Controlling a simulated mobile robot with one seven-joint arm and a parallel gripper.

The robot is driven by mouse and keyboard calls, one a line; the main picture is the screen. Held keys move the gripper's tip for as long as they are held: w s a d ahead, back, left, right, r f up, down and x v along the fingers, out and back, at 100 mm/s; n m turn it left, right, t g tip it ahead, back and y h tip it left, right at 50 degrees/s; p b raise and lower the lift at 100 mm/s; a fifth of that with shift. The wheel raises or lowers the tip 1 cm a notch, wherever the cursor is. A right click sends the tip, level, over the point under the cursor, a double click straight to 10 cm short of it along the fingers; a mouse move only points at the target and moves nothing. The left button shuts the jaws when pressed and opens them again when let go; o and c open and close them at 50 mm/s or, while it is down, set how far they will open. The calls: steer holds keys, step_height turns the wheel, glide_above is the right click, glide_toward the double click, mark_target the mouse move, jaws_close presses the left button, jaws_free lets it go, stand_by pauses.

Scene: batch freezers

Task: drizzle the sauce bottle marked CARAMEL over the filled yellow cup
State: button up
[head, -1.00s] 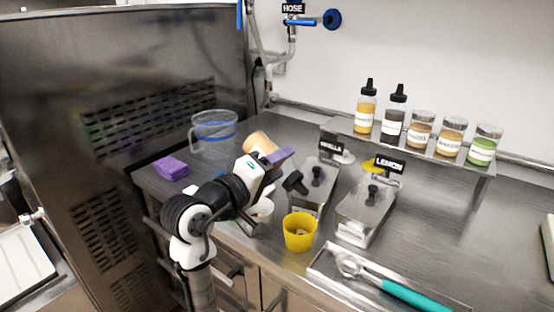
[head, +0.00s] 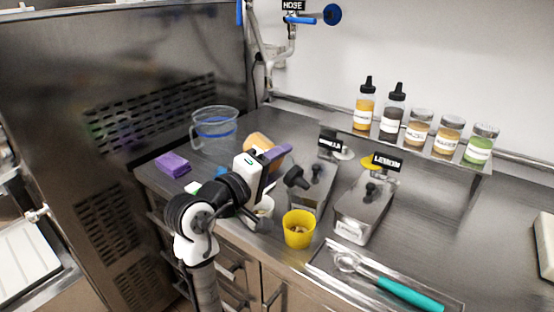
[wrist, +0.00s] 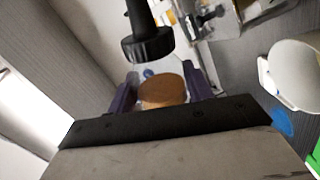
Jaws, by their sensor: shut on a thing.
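My gripper (head: 281,158) has purple fingers. It is shut on a tan sauce bottle (head: 260,142) with a black nozzle cap (head: 297,178). The bottle is tipped over, its cap toward the lower right. No label on it can be read. In the wrist view the tan part of the bottle (wrist: 162,92) shows between the fingers (wrist: 162,85), with the black cap (wrist: 147,45) beyond. The yellow cup (head: 299,237) stands upright on the counter with pale brownish contents. It is below and slightly right of the cap, apart from it.
Metal bins signed VANILLA (head: 331,144) and LEMON (head: 386,162) stand behind the cup. A tray (head: 325,270) with a teal-handled scoop (head: 410,294) lies to its right. A shelf (head: 400,146) holds bottles and jars.

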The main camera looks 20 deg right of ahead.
steer(key=shift+r+n+p, duration=1.05)
steer(key=shift+n+p, duration=0.55)
steer(key=shift+p, duration=1.55)
steer(key=shift+r+n+p, duration=0.85)
steer(key=shift+n+p, duration=0.45)
steer(key=shift+p, duration=1.5)
steer(key=shift+r+n, duration=0.65)
steer(key=shift+n, duration=0.45)
step_height(320, 180, up, 2)
steer(key=n, duration=0.4)
steer(key=shift+r+n, duration=0.2)
steer(key=shift+n, duration=0.1)
